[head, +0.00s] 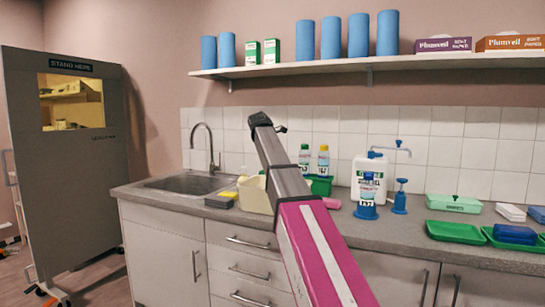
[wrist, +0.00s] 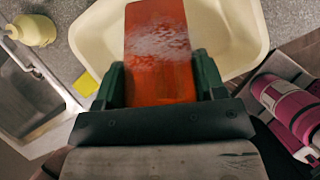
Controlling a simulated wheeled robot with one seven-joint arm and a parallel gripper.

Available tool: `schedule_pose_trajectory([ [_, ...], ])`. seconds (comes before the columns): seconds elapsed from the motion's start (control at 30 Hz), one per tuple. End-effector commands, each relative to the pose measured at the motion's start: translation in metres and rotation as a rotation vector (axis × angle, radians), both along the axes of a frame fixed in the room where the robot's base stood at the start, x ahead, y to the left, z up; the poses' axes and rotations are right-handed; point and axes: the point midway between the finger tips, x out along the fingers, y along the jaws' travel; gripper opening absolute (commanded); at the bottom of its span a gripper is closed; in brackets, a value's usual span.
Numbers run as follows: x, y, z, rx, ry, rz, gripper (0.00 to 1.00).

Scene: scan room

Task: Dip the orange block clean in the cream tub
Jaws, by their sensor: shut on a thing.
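The orange block (wrist: 155,85) is between the two dark green fingers of my gripper (wrist: 160,78) in the wrist view. The fingers are shut on its sides. A pale, streaky patch crosses the block's upper middle; I cannot tell whether it is dirt, foam or glare. The cream tub (wrist: 235,25) lies behind the block in that view, and the block's far end overlaps its inside. I cannot tell whether the block touches the tub's bottom. In the head view the cream tub (head: 254,196) stands on the counter, partly behind my arm. My gripper and the block are hidden there.
A sink (head: 185,182) is left of the tub, with a yellow sponge (head: 228,195) between. Small bottles (head: 323,160) in a green bin (head: 319,186), a white jug (head: 369,175) and green trays (head: 455,232) stand to the right. A shelf (head: 390,62) hangs above.

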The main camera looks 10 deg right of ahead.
Motion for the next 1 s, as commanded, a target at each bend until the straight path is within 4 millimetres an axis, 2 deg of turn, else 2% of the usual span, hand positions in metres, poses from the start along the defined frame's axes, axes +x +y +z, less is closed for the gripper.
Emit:
schedule_pose_trajectory([
  [1.0,-0.001,0.000,-0.087,-0.001,0.001,0.000,0.30],
])
